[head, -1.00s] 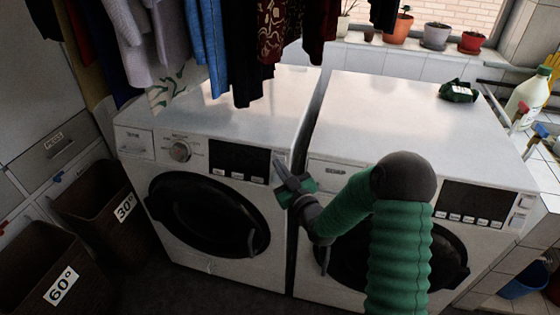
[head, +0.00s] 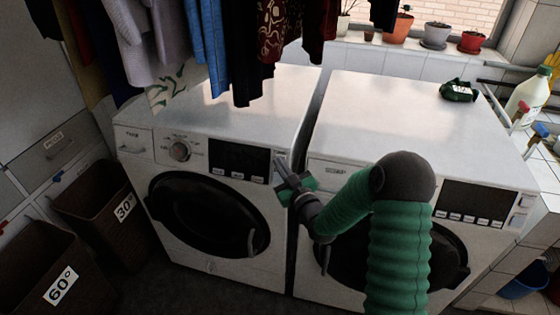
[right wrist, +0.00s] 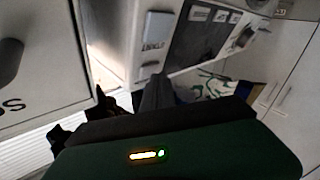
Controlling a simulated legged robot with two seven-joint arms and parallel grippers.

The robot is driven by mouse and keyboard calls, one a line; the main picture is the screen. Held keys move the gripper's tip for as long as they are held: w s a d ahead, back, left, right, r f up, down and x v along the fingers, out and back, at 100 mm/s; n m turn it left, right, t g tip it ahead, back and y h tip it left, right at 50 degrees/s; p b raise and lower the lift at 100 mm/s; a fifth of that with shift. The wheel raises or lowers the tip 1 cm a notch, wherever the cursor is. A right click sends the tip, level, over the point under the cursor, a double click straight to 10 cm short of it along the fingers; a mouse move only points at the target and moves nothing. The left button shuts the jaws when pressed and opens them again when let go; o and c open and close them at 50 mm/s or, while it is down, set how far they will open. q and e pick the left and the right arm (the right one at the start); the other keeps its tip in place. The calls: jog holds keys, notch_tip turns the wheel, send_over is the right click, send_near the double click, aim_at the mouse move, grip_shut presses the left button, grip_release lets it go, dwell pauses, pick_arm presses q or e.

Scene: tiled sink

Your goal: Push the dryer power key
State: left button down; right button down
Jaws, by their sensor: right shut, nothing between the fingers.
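The dryer (head: 220,110) is the left white machine, with a "TANK" drawer, a round knob and a dark display panel (head: 238,157). My right gripper (head: 281,166) is shut and empty at the right end of that panel. Its fingers cover the key area there in the head view, so I cannot tell whether they touch a key. In the right wrist view a pale key (right wrist: 158,27) shows beside the dark panel (right wrist: 198,42), with the fingertips (right wrist: 153,88) below it in the picture. My left gripper is not in view.
A second white machine (head: 420,110) with a "SOAP" drawer stands close on the right, behind my right arm. Clothes (head: 235,45) hang over the dryer's back. Baskets (head: 100,195) stand at the left. A green packet (head: 458,91) lies on the right machine.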

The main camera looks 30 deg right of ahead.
jog(key=shift+w+d, duration=0.1)
jog(key=shift+d, duration=0.05)
dwell(0.4)
jog(key=shift+s+a+r, duration=0.15)
jog(key=shift+s+a, duration=0.2)
jog(key=shift+a, duration=0.05)
jog(key=shift+a, duration=0.1)
jog(key=s+a, duration=0.1)
jog(key=s+a+r, duration=0.1)
jog(key=s+a+r+p, duration=0.1)
jog(key=a, duration=0.1)
jog(key=shift+s+a, duration=0.1)
jog(key=shift+s, duration=0.25)
